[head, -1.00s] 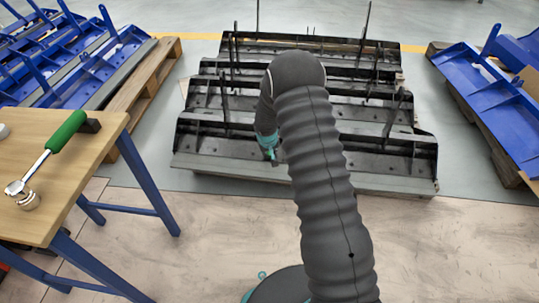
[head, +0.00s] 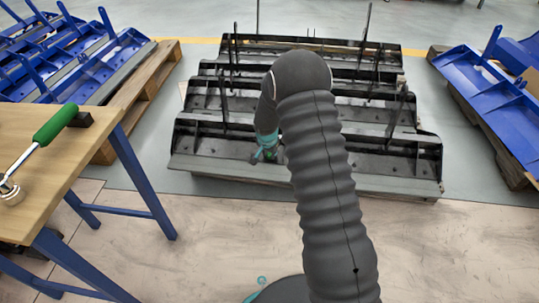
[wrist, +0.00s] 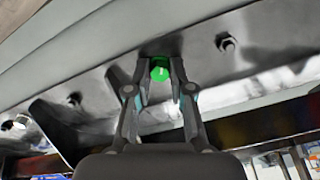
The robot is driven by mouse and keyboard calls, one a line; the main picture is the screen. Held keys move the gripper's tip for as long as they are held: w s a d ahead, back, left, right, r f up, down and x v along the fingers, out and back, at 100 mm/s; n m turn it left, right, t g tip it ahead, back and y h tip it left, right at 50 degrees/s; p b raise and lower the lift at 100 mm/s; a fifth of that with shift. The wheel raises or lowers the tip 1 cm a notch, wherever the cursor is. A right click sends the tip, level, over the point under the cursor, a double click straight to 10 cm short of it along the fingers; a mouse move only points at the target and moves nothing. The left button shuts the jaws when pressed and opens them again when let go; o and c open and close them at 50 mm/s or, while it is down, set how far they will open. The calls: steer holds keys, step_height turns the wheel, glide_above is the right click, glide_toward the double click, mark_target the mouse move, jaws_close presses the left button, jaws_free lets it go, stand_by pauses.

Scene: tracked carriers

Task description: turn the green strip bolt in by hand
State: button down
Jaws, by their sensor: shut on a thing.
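The green strip bolt (wrist: 160,73) shows in the wrist view as a bright green head with a pale mark. It sits against the dark metal strip (wrist: 200,50) of a black carrier. My gripper (wrist: 160,76) is shut on the green bolt, with a finger on each side of its head. In the head view my gripper (head: 266,156) is at the front left strip of the black carrier (head: 350,172). The bolt cannot be made out clearly there, as the gripper covers it. The bolt's shank is hidden in the wrist view.
A wooden table (head: 60,175) with blue legs stands at the left. A green-handled ratchet (head: 52,128) lies on it. Blue carriers (head: 95,62) lie on a pallet at the back left, and more (head: 495,85) at the right. The floor before the black carrier is clear.

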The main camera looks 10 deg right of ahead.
steer(key=m, duration=0.7)
steer(key=c, duration=0.9)
jaws_free()
steer(key=shift+c, duration=0.2)
steer(key=shift+r, duration=0.1)
steer(key=v, duration=1.1)
steer(key=shift+r, duration=0.4)
steer(key=shift+s+a, duration=0.1)
